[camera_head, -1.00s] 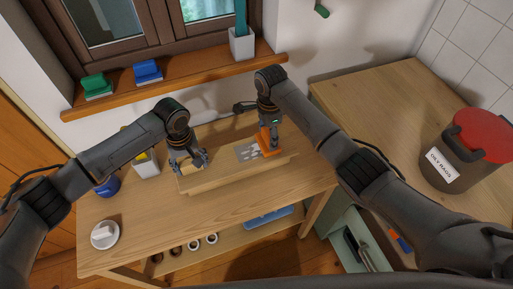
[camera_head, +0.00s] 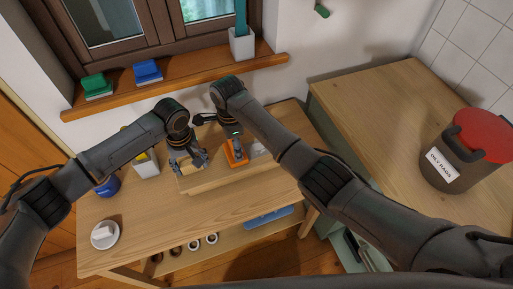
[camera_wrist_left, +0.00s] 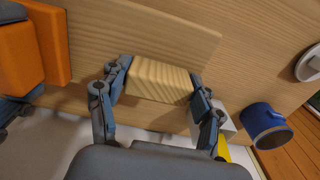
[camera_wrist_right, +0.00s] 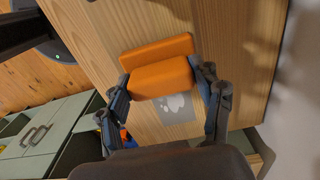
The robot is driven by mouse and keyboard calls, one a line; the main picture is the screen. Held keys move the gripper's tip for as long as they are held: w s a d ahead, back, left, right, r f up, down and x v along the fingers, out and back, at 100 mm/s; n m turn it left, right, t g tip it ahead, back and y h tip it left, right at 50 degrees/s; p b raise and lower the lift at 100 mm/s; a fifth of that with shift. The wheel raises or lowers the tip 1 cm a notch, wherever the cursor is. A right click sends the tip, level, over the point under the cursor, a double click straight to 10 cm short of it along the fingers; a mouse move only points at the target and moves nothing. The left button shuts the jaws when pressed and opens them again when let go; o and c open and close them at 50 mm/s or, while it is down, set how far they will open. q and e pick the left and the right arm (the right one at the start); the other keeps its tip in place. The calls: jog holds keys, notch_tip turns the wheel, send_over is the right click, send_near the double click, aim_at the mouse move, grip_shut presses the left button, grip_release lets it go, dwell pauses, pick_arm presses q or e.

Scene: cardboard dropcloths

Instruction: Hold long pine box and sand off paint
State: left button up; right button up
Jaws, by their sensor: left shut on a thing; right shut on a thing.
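The long pine box (camera_head: 240,178) lies on the wooden table near the window wall. My left gripper (camera_head: 188,162) is shut on a pale raised wooden block at the box's left end; the block also shows between the fingers in the left wrist view (camera_wrist_left: 160,78). My right gripper (camera_head: 236,148) is shut on an orange sanding block (camera_head: 237,161), which appears to rest on the box's top. The orange block also shows in the right wrist view (camera_wrist_right: 160,78). A grey paint patch with white blotches (camera_wrist_right: 176,108) lies beside it, partly hidden by the block and gripper.
The table (camera_head: 150,220) is clear in front of the box. A blue mug (camera_head: 107,186), a white container (camera_head: 146,165) and a white dish (camera_head: 106,235) stand at its left. A rag bin (camera_head: 462,160) stands on the right counter. The windowsill (camera_head: 180,83) is behind.

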pick_arm(q)
jog(key=shift+d, duration=0.25)
pick_arm(e)
jog(key=shift+s+a+f, duration=0.3)
jog(key=shift+s, duration=0.05)
jog(key=shift+a+r, duration=0.1)
jog(key=shift+r, duration=0.25)
pick_arm(q)
jog(key=shift+a, duration=0.2)
pick_arm(e)
jog(key=shift+w+d+r, duration=0.1)
jog(key=shift+r, duration=1.05)
jog(key=shift+w+d+r, duration=0.1)
jog(key=shift+r, duration=1.05)
